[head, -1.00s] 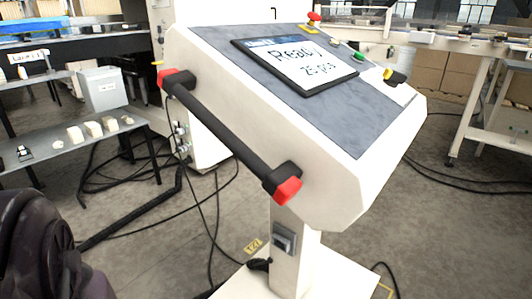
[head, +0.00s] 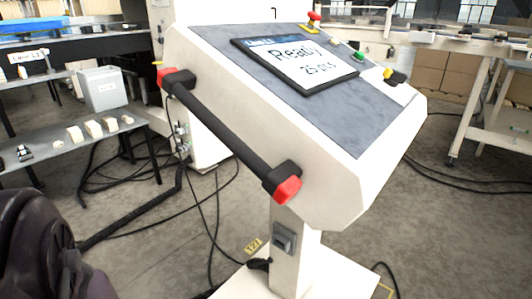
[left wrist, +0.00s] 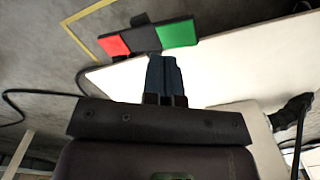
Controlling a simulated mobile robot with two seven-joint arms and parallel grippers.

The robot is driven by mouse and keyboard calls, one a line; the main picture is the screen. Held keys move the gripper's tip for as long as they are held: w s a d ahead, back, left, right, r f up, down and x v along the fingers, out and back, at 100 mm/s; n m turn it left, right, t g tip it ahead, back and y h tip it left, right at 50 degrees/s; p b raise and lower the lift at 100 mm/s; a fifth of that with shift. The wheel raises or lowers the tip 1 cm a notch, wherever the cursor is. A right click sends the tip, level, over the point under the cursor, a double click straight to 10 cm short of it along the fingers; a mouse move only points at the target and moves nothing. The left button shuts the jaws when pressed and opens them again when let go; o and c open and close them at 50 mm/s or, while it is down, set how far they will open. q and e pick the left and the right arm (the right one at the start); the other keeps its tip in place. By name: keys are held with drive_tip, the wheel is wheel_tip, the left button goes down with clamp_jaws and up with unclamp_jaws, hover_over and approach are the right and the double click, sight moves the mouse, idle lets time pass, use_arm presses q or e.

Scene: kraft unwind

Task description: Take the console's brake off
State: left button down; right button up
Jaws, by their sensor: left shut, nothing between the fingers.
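The console (head: 270,130) stands on a white column (head: 290,245) above a white base plate (head: 335,285). In the left wrist view, a pedal bar (left wrist: 146,39) with a red end (left wrist: 113,43), a black middle and a green end (left wrist: 178,33) sits at the edge of the white base plate (left wrist: 245,60). My left gripper (left wrist: 160,60) is shut and empty, its fingertips just by the bar between the black middle and the green end. I cannot tell whether they touch it. The pedal and left gripper do not show in the head view. My right gripper is in neither view.
A black handle (head: 225,132) with red ends runs along the console's near side. The screen (head: 295,65) reads "Ready 25 pcs". A shelf (head: 75,150) with small blocks stands at left. Black cables (head: 210,220) lie on the floor beside the column.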

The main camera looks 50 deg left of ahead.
use_arm(q)
drive_tip(key=shift+f, duration=0.75)
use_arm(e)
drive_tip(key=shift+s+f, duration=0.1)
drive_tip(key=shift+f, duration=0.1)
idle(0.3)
use_arm(q)
drive_tip(key=shift+f, duration=1.4)
idle(1.1)
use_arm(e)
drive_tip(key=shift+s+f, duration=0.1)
use_arm(q)
drive_tip(key=shift+r, duration=0.1)
drive_tip(key=shift+w+r+p, duration=0.15)
drive_tip(key=shift+r+p, duration=0.85)
drive_tip(key=shift+r, duration=0.3)
drive_tip(key=shift+r+p, duration=1.5)
drive_tip(key=shift+r, duration=0.65)
drive_tip(key=shift+s, duration=0.2)
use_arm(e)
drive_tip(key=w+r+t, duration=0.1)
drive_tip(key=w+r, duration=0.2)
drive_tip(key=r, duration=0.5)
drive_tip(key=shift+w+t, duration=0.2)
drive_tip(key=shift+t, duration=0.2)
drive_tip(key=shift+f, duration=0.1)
